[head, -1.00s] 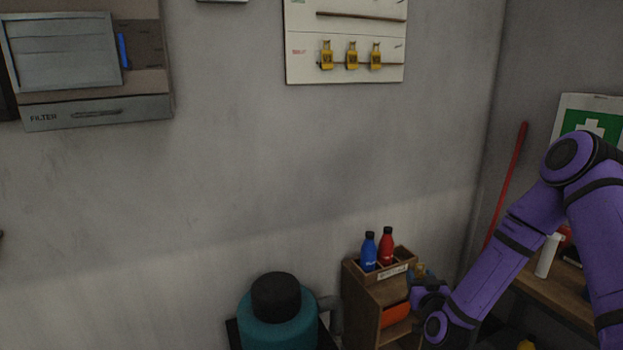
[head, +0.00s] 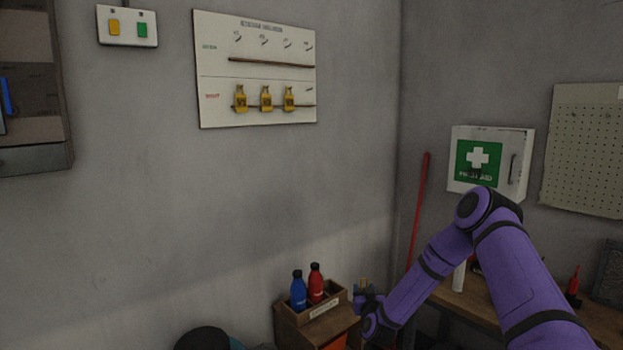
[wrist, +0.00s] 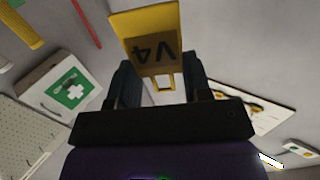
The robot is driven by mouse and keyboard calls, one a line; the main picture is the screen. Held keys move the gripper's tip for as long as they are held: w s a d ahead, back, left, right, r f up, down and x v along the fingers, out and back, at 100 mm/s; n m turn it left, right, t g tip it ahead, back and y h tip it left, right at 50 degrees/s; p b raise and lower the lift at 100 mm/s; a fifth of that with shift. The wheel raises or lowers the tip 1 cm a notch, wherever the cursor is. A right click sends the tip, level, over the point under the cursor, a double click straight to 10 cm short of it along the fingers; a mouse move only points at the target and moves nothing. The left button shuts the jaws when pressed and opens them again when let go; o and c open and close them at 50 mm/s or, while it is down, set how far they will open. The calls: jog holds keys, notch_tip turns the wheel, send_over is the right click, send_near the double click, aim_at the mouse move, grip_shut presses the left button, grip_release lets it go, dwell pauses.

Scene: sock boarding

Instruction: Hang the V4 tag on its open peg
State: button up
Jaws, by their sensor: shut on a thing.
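My gripper (head: 362,293) is low in the head view, right of the bottle caddy and well below the tag board (head: 215,88). In the wrist view my gripper (wrist: 158,82) is shut on the yellow V4 tag (wrist: 148,35); its lettering appears upside down and a loop shows between the fingers. The board hangs on the back wall, with an upper row marked open and a lower row marked shut. Three yellow tags (head: 265,99) hang side by side on the lower row. The upper row holds no yellow tags. Its rightmost position (head: 308,47) is too small to make out clearly.
A wooden caddy (head: 322,309) holds a blue bottle (head: 298,291) and a red bottle (head: 316,284). A first-aid cabinet (head: 509,165) and a pegboard (head: 584,150) are on the right wall above a workbench (head: 475,300). The wall below the board is clear.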

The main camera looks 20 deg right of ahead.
jog(key=w+d+r+m+h, duration=0.1)
jog(key=w+d+r, duration=0.7)
jog(key=w+r, duration=0.2)
jog(key=w+d+r+n+y, duration=0.1)
jog(key=w+d+r, duration=0.15)
jog(key=r, duration=0.55)
jog(key=w+d+r+n+y, duration=0.1)
jog(key=w+r, duration=0.3)
jog(key=r, duration=0.3)
jog(key=s+a+r+n+y, duration=0.1)
jog(key=r+n+y, duration=0.1)
jog(key=r, duration=1.1)
jog(key=s+a+r+n+y, duration=0.1)
jog(key=r+y, duration=0.3)
jog(key=r, duration=0.9)
jog(key=s+a+r+n+g+y, duration=0.1)
jog(key=a+r+n+y, duration=0.1)
jog(key=r, duration=1.1)
jog(key=shift+s+a+r+n+y, duration=0.2)
jog(key=shift+r+n+y, duration=0.3)
jog(key=shift+y, duration=0.6)
jog(key=shift+f, duration=0.15)
